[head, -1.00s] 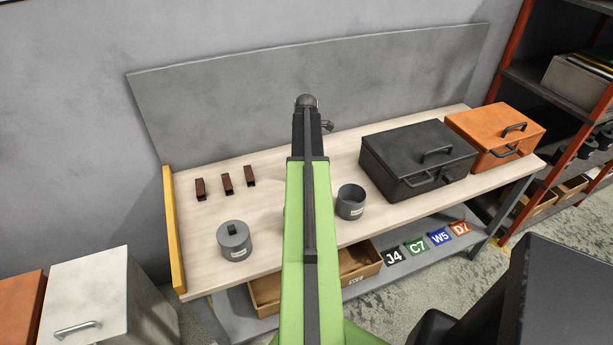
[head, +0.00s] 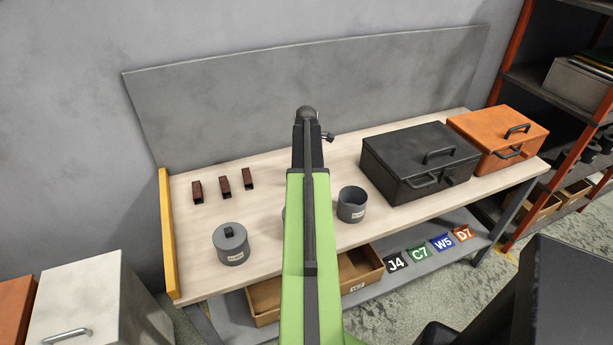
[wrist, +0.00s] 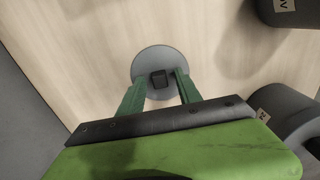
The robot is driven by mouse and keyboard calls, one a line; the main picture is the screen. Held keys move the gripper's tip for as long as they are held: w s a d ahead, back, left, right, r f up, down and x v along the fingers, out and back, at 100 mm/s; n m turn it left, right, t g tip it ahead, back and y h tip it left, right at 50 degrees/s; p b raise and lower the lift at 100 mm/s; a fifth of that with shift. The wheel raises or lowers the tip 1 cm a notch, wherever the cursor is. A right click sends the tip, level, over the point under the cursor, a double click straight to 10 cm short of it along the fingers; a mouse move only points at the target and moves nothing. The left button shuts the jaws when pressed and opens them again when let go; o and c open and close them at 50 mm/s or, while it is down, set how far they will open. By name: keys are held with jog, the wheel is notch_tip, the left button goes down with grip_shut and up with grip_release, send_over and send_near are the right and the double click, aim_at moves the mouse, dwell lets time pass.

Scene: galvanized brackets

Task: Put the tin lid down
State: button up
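The tin lid (wrist: 145,63) is a round grey disc with a dark square knob (wrist: 158,77), seen in the wrist view over the pale bench top.
An open grey tin (head: 351,207) stands right of my arm, a lidded tin (head: 232,246) left of it. A grey sliver (head: 284,213) shows beside my arm. Three brown brackets (head: 224,186) lie at the back left. Black (head: 420,165) and orange (head: 500,140) boxes stand right.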

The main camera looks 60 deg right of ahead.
jog(key=shift+r, duration=0.1)
notch_tip(320, 180, up, 12)
jog(key=p, duration=1.2)
jog(key=w+a+m, duration=0.2)
jog(key=w+a, duration=0.3)
jog(key=a, duration=0.5)
jog(key=w+a+m, duration=0.1)
jog(key=w+a, duration=0.5)
jog(key=a, duration=0.4)
jog(key=w+a+m, duration=0.2)
jog(key=w+a, duration=0.3)
jog(key=a, duration=0.5)
jog(key=a+m, duration=0.5)
jog(key=a, duration=2.3)
jog(key=shift+s+a+m, duration=0.25)
jog(key=shift+a+m, duration=0.15)
